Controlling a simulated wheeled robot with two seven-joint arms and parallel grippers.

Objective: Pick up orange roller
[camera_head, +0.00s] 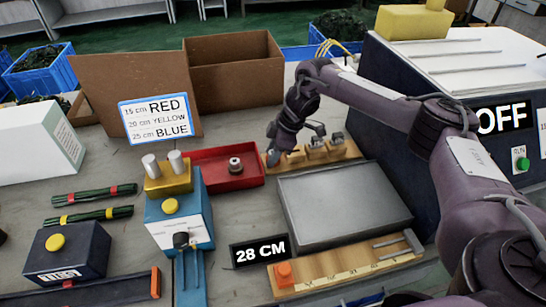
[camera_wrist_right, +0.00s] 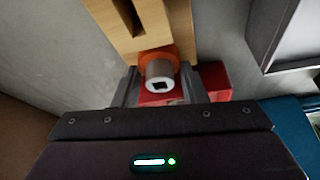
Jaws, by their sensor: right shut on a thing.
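In the head view my right gripper (camera_head: 273,156) is at the left end of the wooden rack (camera_head: 347,152), by the red tray's right edge; the roller is hidden there by the gripper. My left gripper is not in view.
Several metal parts (camera_head: 318,143) stand on the rack. A grey flat plate (camera_head: 345,196) lies in front, with a "28 CM" sign (camera_head: 260,252). A blue press (camera_head: 180,215) stands left of the tray.

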